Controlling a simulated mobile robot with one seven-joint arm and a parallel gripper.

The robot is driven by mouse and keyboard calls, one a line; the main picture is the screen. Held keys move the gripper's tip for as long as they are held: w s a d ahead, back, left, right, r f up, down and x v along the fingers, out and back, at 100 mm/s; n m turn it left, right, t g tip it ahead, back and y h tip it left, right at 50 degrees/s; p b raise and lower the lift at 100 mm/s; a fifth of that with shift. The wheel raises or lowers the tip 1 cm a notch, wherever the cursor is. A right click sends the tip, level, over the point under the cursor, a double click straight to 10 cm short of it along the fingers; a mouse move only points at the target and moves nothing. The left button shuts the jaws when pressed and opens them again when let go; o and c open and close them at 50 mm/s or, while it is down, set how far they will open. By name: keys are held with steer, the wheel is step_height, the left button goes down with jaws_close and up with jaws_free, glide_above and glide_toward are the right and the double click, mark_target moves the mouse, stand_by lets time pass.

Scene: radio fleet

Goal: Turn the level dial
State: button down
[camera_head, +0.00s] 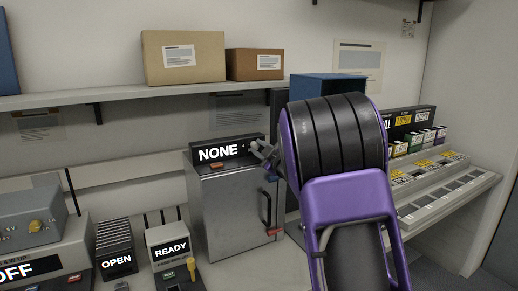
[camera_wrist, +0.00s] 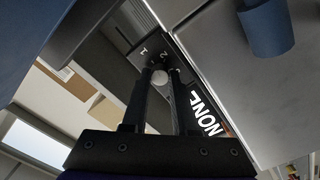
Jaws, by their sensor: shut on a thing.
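My gripper (camera_wrist: 160,73) is shut on this knob. In the head view my gripper (camera_head: 263,151) reaches the right end of a black display panel (camera_head: 218,153) reading "NONE", on top of a grey metal cabinet (camera_head: 233,212). The knob is hidden there behind my fingers. Which mark the dial points at cannot be told.
A shelf above holds a large tan box (camera_head: 184,57) and a smaller brown box (camera_head: 254,64). Units reading "OPEN" (camera_head: 117,262) and "READY" (camera_head: 171,248) stand left of the cabinet. A sloped rack (camera_head: 440,190) stands at right.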

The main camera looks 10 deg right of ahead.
steer(key=m+p, duration=0.1)
steer(key=m, duration=0.4)
steer(key=shift+m, duration=0.3)
steer(key=shift+m+p, duration=0.85)
steer(key=shift+m, duration=1.35)
steer(key=shift+f, duration=0.1)
steer(key=c, duration=1)
jaws_free()
steer(key=v, duration=1.7)
steer(key=shift+s, duration=0.2)
